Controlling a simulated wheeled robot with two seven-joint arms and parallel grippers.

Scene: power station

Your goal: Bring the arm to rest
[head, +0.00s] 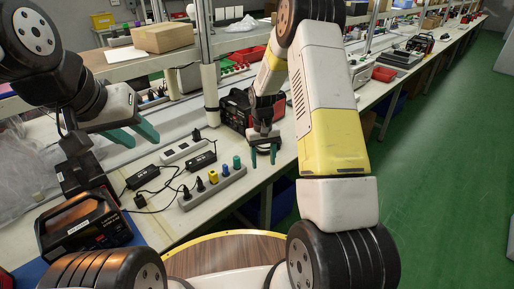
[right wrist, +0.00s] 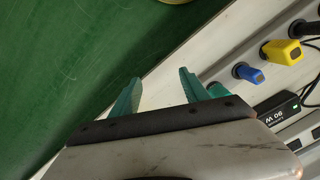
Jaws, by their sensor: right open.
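My right arm crosses the middle of the head view. Its gripper (head: 263,156) hangs beside the bench's front edge with its green fingers apart and nothing between them. In the right wrist view, the open fingers (right wrist: 157,92) show above the bench edge and green floor, near the power strip's end. My left gripper (head: 133,134) is over the bench at the left of the head view, its green fingers apart with nothing seen between them.
A grey power strip (head: 216,188) holds black, yellow, blue and green plugs. Black adapters (head: 142,177) and cables lie behind it. A black-orange power unit (head: 84,226) stands front left; a red-black unit (head: 236,112) stands behind my right gripper. Green floor (head: 440,160) is clear at right.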

